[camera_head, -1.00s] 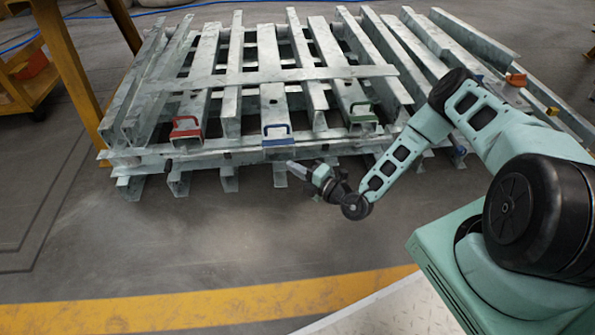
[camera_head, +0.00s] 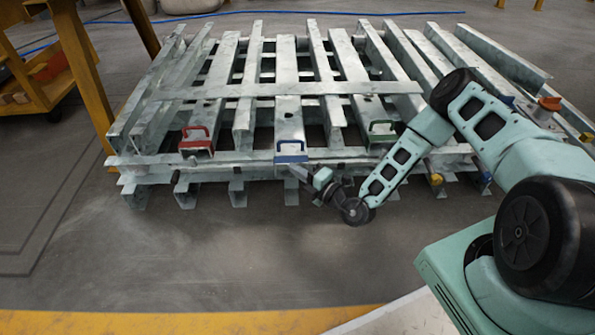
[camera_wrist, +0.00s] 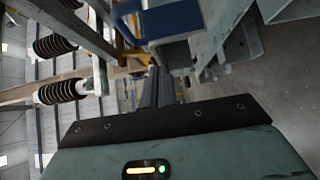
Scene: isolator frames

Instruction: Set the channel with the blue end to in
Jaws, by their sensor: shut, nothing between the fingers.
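The channel with the blue end (camera_head: 289,112) lies lengthwise in the stack of grey steel channels, between the red-ended and green-ended ones. Its blue end (camera_head: 291,158), with a blue handle loop (camera_head: 291,144), faces me at the stack's front rail. My gripper (camera_head: 294,169) is shut and empty, just below and in front of the blue end. In the wrist view the dark fingers (camera_wrist: 157,82) point up the picture, and the blue end (camera_wrist: 173,20) is near their tips. I cannot tell whether they touch it.
A red-ended channel (camera_head: 196,143) lies to the left and a green-ended one (camera_head: 382,131) to the right. An orange end (camera_head: 549,104) shows farther right. A yellow frame (camera_head: 82,75) stands at the left. The floor before the stack is clear.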

